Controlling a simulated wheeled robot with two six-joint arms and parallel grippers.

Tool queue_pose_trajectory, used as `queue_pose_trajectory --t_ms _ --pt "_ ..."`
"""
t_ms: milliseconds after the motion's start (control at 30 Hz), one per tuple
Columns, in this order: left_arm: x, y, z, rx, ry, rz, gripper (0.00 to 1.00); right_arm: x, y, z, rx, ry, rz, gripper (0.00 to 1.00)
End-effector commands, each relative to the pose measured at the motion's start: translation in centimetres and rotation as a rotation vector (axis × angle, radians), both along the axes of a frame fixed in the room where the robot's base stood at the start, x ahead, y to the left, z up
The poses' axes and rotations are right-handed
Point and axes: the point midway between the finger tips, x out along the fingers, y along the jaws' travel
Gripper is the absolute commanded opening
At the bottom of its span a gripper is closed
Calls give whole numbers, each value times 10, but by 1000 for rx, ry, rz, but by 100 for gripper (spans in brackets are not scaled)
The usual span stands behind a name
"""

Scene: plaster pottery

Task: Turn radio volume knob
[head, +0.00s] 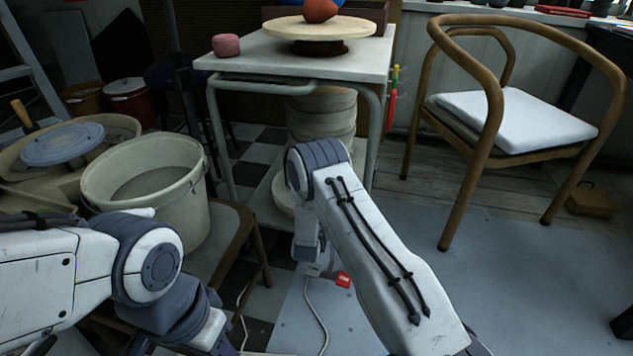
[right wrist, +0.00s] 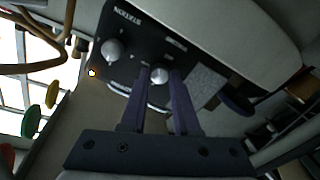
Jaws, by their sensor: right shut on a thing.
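In the right wrist view, the radio (right wrist: 125,35) shows its dark front panel with white lettering, tilted in the picture. One round silver knob (right wrist: 112,50) sits on the left of the panel, clear of my fingers. A second silver knob (right wrist: 159,75) sits between the two dark purple fingers of my right gripper (right wrist: 158,84), which is shut on it. I cannot tell which way this knob is turned. In the head view I cannot make out the radio or the right gripper. My left gripper is outside the pictures.
A white table (head: 270,58) bears a turntable (head: 305,28) and a pink lump (head: 226,45). A wooden armchair (head: 492,100) with a white cushion stands at right. A bucket (head: 150,170) stands at left, close to my left arm. Grey floor is open at lower right.

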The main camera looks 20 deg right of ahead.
Motion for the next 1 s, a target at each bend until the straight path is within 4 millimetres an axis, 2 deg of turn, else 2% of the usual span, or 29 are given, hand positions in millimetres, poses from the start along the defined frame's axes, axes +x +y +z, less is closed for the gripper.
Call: queue_pose_trajectory --t_ms 33,300,1000 --pt "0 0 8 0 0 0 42 1 3 3 -41 19 10 0" --pt "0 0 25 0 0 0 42 1 2 2 -280 113 9 0" --pt "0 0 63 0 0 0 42 0 0 2 -897 361 6 0"
